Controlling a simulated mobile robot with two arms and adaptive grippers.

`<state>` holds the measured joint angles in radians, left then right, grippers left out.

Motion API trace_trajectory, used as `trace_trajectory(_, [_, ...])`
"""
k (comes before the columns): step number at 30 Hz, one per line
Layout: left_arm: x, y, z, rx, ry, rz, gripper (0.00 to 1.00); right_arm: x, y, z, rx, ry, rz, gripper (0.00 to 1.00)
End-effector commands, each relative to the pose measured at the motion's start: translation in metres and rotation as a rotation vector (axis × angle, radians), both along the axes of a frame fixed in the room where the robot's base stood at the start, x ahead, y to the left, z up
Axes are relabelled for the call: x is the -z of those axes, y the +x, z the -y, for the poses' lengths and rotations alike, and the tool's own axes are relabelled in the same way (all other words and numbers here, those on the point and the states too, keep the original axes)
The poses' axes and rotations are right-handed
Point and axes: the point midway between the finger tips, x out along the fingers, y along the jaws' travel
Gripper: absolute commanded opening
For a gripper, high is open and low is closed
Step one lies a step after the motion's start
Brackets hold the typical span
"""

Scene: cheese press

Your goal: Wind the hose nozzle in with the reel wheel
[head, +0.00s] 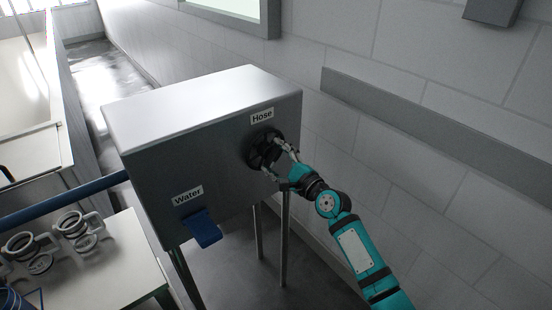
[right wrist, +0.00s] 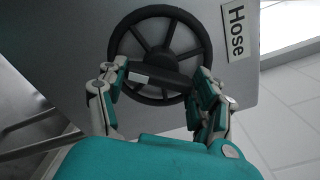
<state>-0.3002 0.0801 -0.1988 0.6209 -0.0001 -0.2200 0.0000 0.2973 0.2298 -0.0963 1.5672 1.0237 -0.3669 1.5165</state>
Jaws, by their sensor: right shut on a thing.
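The reel wheel (head: 262,149) is a black spoked wheel on the front of a grey metal box (head: 190,100), beside the label "Hose" (head: 262,116). My right gripper (head: 278,161) reaches it from the lower right. In the right wrist view, the wheel (right wrist: 127,40) fills the upper middle, and my right gripper (right wrist: 155,80) has its fingers on either side of a dark bar at the wheel's near side, shut on it. A thick blue hose (head: 65,200) runs from the left edge to the box's left side. The hose nozzle is not visible. My left gripper is out of view.
A blue lever (head: 205,229) sits under the label "Water" (head: 188,195) on the same box front. A white table (head: 122,262) with several grey-white clamp-like parts stands at lower left. A tiled wall with a grey rail (head: 430,120) is close on the right.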

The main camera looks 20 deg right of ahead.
Motion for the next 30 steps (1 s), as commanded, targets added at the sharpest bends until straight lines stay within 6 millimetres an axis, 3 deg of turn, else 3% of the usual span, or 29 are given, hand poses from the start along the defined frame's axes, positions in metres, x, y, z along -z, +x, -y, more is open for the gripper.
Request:
trace_trajectory(11, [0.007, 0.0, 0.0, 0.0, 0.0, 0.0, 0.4, 0.002, 0.0, 0.0, -0.002, -0.213, 0.075, 0.34])
trace_trajectory(30, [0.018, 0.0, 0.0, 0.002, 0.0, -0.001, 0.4, 0.002, 0.0, 0.0, -0.002, -0.786, 0.282, 0.34])
